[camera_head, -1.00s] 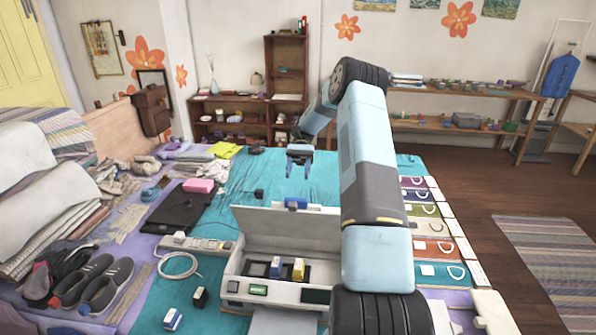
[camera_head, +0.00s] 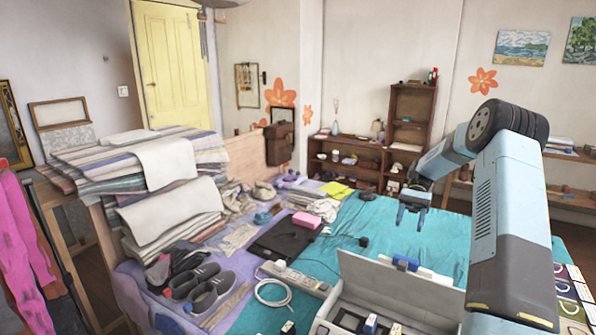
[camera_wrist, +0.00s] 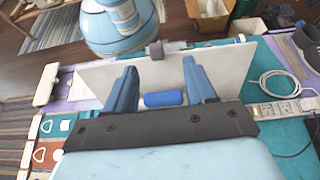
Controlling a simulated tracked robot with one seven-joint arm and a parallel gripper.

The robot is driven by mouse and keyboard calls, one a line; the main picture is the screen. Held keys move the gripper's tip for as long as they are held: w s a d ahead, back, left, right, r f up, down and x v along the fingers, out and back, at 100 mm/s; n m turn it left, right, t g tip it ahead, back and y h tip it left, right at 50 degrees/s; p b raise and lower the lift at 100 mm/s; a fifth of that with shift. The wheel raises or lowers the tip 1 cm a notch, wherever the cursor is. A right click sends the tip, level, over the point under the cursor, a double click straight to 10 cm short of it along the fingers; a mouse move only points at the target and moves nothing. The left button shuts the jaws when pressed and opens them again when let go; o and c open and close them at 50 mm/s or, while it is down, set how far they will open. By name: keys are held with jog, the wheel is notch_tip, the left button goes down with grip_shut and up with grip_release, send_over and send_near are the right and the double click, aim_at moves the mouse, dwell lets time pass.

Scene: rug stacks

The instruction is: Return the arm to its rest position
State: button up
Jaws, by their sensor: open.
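My arm is bent, and my gripper (camera_head: 411,216) hangs above the teal cloth (camera_head: 385,240) in the head view, behind the white box. In the wrist view my gripper (camera_wrist: 160,88) shows two blue fingers spread apart with nothing held between them. A blue piece (camera_wrist: 164,99) at the white lid (camera_wrist: 110,85) appears beyond the gap between the fingers. In the head view this blue piece (camera_head: 405,263) is at the top edge of the open lid (camera_head: 380,285), apart from my gripper.
A power strip (camera_head: 297,278) with a white cable (camera_head: 272,292) lies left of the box. Grey shoes (camera_head: 210,290), a black flat item (camera_head: 285,238) and a pink block (camera_head: 307,221) lie further left. Folded rugs (camera_head: 165,215) are stacked at the left. A shelf (camera_head: 410,120) stands behind.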

jog(key=s+a+r+n+t+h, duration=0.2)
jog(key=s+a+r+t+h, duration=0.15)
jog(key=s+a+r, duration=0.45)
jog(key=s+a+r+n+t+h, duration=0.1)
jog(key=s+a+r+t+h, duration=0.2)
jog(key=s+r, duration=0.55)
jog(key=s+a+r+n+t, duration=0.1)
jog(key=s+r+t, duration=0.1)
jog(key=s+t, duration=0.3)
jog(key=s+a+r+n+t, duration=0.2)
jog(key=s+t, duration=0.3)
jog(key=s, duration=0.7)
jog(key=shift+s+r, duration=0.25)
jog(key=shift+s, duration=0.1)
jog(key=shift+c, duration=0.4)
